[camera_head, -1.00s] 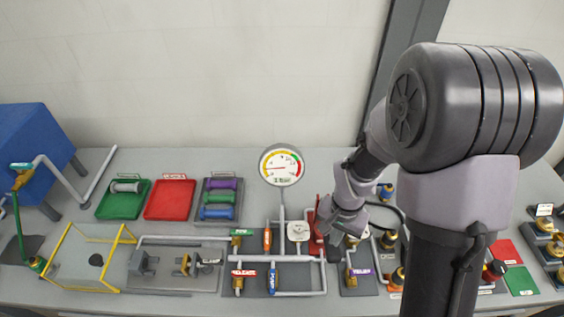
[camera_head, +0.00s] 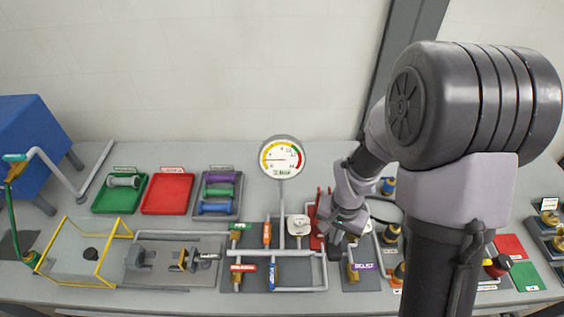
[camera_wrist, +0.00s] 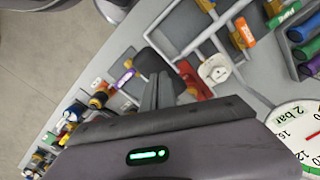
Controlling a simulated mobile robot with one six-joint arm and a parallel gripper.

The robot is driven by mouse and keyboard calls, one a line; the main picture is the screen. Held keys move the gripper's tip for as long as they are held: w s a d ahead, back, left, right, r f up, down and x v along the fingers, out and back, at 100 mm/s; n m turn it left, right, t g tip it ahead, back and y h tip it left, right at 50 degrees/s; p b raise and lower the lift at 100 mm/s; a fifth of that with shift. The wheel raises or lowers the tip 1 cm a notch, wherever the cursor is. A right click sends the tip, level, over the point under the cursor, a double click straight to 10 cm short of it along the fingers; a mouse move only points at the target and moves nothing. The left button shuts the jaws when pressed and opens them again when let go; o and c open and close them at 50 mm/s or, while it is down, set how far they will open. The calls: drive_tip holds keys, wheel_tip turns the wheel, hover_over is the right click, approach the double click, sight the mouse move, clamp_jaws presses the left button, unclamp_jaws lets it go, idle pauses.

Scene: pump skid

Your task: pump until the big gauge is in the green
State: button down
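The big gauge (camera_head: 282,157) stands upright on a pipe at the back of the bench. Its needle points left, at the yellow band; the green band is at upper right, with red beside it. Part of its face, reading "2 bar", shows in the wrist view (camera_wrist: 296,124). The red hand pump (camera_head: 316,233) is right of the gauge pipe; its red body also shows in the wrist view (camera_wrist: 195,82). My gripper (camera_head: 335,243) is beside the pump. In the wrist view its fingers (camera_wrist: 160,92) are close together on the black pump handle (camera_wrist: 150,62), partly hidden.
Several small colored valves and pipes surround the pump, including an orange-handled valve (camera_head: 267,233) and a white round fitting (camera_head: 298,227). A red tray (camera_head: 167,194) and a green tray (camera_head: 110,205) lie left. A yellow-framed clear guard (camera_head: 75,255) stands farther left.

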drive_tip(key=shift+f+b, duration=2.65)
drive_tip(key=shift+f, duration=0.4)
wheel_tip(320, 180, up, 10)
drive_tip(key=p, duration=0.7)
drive_tip(key=shift+f, duration=0.35)
wheel_tip(320, 180, down, 9)
drive_tip(key=b, duration=0.8)
wheel_tip(320, 180, up, 9)
drive_tip(key=p, duration=0.6)
drive_tip(key=shift+r+p, duration=0.15)
drive_tip(key=shift+p, duration=0.25)
drive_tip(key=shift+f, duration=0.2)
